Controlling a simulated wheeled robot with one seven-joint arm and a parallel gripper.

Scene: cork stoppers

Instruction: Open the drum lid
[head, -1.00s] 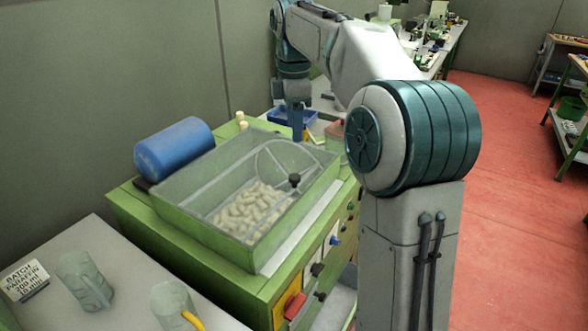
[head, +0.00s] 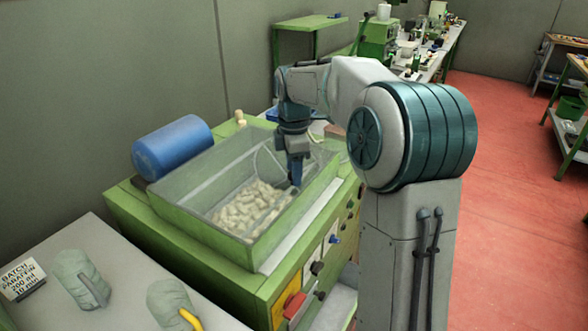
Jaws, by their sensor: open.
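The drum is a clear-walled box with a green frame (head: 200,222) on the green machine. Pale cork stoppers (head: 245,208) lie in a heap inside it. A clear, curved panel (head: 265,160), which looks like the lid or part of it, shows at its right end. My gripper (head: 296,178) points down over the right end of the box, at the place of the lid's dark knob. Its fingers are small in this view and cover the knob, so contact with it cannot be made out. The gripper is open.
A blue cylinder (head: 172,147) lies behind the box's left side. Knobs and a red switch (head: 294,306) are on the machine's front. Red floor at right is clear.

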